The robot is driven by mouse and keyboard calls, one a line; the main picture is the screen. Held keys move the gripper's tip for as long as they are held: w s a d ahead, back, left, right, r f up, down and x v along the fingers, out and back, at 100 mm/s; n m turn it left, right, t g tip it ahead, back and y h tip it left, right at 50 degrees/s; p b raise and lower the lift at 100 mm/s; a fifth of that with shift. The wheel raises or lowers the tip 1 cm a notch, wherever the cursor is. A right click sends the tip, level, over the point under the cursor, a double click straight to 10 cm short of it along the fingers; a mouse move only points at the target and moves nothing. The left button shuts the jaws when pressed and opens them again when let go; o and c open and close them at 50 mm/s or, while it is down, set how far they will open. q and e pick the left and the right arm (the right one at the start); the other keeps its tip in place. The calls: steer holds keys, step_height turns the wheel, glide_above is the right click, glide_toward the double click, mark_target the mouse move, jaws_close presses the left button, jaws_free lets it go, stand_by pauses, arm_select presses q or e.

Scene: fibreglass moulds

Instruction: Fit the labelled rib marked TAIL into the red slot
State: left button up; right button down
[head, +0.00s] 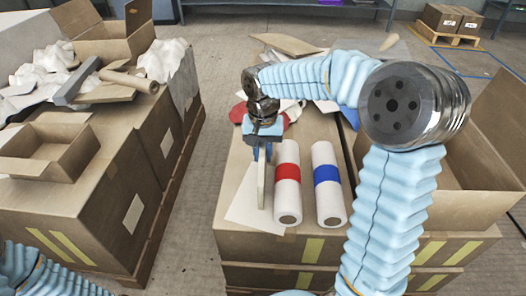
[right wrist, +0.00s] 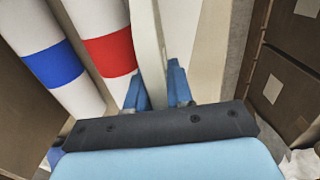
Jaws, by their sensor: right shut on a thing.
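My right gripper (head: 262,152) hangs over the table of stacked boxes, left of the red-banded roll, pointing down. It is shut on a thin, pale, flat piece, the rib (head: 261,183), held on edge. In the right wrist view the rib (right wrist: 147,40) stands between the blue fingers (right wrist: 158,88). I see no TAIL label on the sides that show. I cannot make out a red slot; a red piece (head: 238,112) lies behind the gripper, partly hidden. Only a blue sleeve of my left arm shows at the bottom left; its gripper is out of view.
A white roll with a red band (head: 287,195) and one with a blue band (head: 328,200) lie close right of the rib. A pale sheet (head: 243,205) lies below it. An open carton (head: 460,160) stands right; cluttered boxes (head: 100,190) stand left across a floor gap.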

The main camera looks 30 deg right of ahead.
steer(key=shift+f, duration=0.1)
arm_select(q)
steer(key=shift+f, duration=0.1)
arm_select(e)
steer(key=c, duration=1)
jaws_free()
